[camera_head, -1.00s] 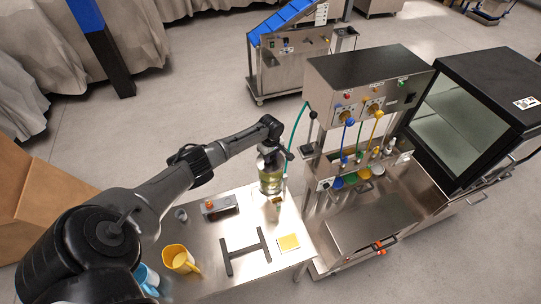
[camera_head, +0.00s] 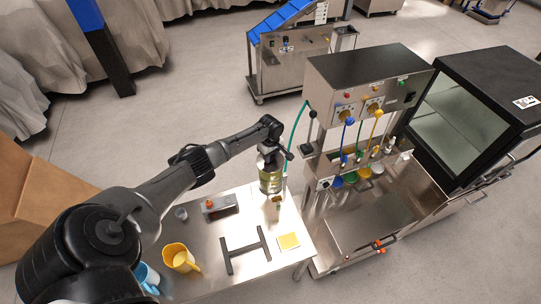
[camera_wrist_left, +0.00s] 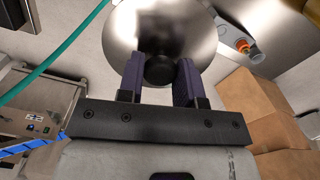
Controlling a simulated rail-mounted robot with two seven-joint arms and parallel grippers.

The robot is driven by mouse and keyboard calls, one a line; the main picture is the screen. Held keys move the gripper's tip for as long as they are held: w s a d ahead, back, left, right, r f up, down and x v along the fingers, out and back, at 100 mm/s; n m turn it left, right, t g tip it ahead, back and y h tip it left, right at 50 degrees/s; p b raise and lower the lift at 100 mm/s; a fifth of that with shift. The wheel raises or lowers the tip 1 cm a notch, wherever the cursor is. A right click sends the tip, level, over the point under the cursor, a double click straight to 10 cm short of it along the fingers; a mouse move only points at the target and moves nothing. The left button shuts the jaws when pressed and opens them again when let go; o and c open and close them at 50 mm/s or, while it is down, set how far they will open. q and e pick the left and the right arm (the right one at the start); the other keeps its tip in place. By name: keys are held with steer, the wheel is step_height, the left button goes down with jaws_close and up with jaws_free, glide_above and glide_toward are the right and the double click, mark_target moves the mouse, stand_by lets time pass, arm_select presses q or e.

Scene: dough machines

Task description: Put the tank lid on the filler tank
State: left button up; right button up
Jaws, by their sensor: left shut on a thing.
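The tank lid (camera_wrist_left: 165,28) is a shiny steel disc with a round black knob (camera_wrist_left: 158,71). In the left wrist view, my left gripper (camera_wrist_left: 158,78) is shut on that knob from both sides. The lid is at or just over the tank's top. Whether it touches the rim cannot be told, as gripper and wrist cover the spot. My right gripper is not in view.
A dosing machine (camera_head: 365,75) stands to the right.

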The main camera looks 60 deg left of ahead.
arm_select(q)
steer(key=shift+f+b, duration=0.4)
steer(key=shift+f, duration=0.35)
stand_by(0.3)
steer(key=o, duration=1)
step_height(320, 180, up, 14)
steer(key=shift+f, duration=0.1)
